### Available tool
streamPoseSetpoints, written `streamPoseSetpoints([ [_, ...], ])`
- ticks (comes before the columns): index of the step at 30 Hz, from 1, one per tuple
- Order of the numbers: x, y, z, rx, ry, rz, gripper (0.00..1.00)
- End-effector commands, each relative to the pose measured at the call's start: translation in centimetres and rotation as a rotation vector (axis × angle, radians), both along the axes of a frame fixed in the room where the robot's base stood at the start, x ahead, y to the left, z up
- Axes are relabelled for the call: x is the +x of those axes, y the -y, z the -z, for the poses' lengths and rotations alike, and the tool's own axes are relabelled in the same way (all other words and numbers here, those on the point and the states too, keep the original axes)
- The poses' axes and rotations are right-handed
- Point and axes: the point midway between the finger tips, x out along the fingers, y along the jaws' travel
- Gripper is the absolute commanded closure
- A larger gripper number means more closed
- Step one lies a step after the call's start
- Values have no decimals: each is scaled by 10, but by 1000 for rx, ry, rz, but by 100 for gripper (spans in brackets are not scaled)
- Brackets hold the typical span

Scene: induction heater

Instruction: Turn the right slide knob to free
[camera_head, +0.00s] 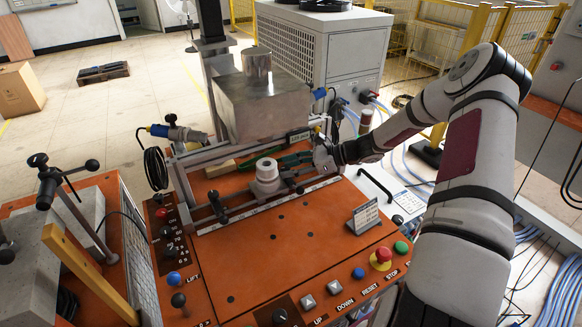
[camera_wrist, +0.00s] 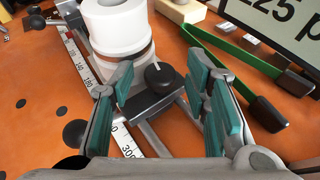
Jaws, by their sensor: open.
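The right slide knob (camera_wrist: 159,76) is a round black knob with a small white pointer mark, on a dark slide block (camera_wrist: 150,101) beside a white cylinder (camera_wrist: 118,28). The mark points toward the top of the wrist view. My gripper (camera_wrist: 162,72) is open, with its two teal-padded fingers on either side of the knob. I see a gap on the right and cannot tell if the left finger touches. In the head view my gripper (camera_head: 323,156) is over the slide rails, right of the white cylinder (camera_head: 267,171); the knob is hard to make out there.
A white ruler (camera_wrist: 76,60) runs along the rail. A small sign (camera_head: 364,216) and a button row with a red stop button (camera_head: 381,257) stand nearer.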

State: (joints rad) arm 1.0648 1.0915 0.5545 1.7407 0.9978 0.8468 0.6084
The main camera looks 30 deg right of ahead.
Motion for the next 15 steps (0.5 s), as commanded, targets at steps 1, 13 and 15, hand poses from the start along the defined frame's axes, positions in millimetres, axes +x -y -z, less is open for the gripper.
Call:
streamPoseSetpoints([
  [1, 0, 0, 0, 0, 0, 0, 57],
  [13, 1, 0, 0, -1, 1, -6, 100],
  [15, 3, 1, 1, -3, 4, -26, 100],
])
